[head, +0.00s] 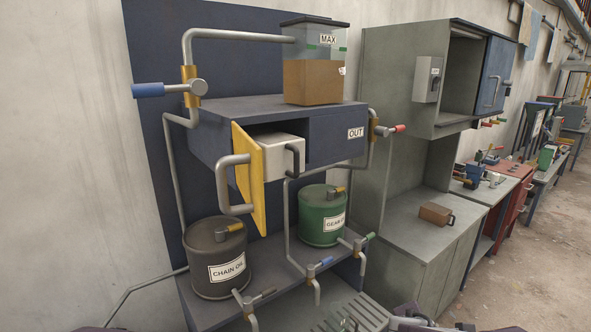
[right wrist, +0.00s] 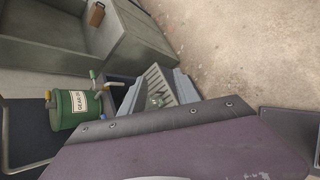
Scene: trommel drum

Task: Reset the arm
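Neither of my grippers' fingertips shows clearly in the head view. Only dark edges of my own arms show along its bottom edge, at the left and right of centre. In the right wrist view a large purple-grey part of my own body fills the lower half.
A blue-grey bench holds the CHAIN OIL drum (head: 220,258) and green GEAR drum (head: 321,215), also in the right wrist view (right wrist: 74,109). A yellow door (head: 247,168) stands open above. A slatted tray (right wrist: 152,88) lies low in front. Floor (head: 545,240) at right is clear.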

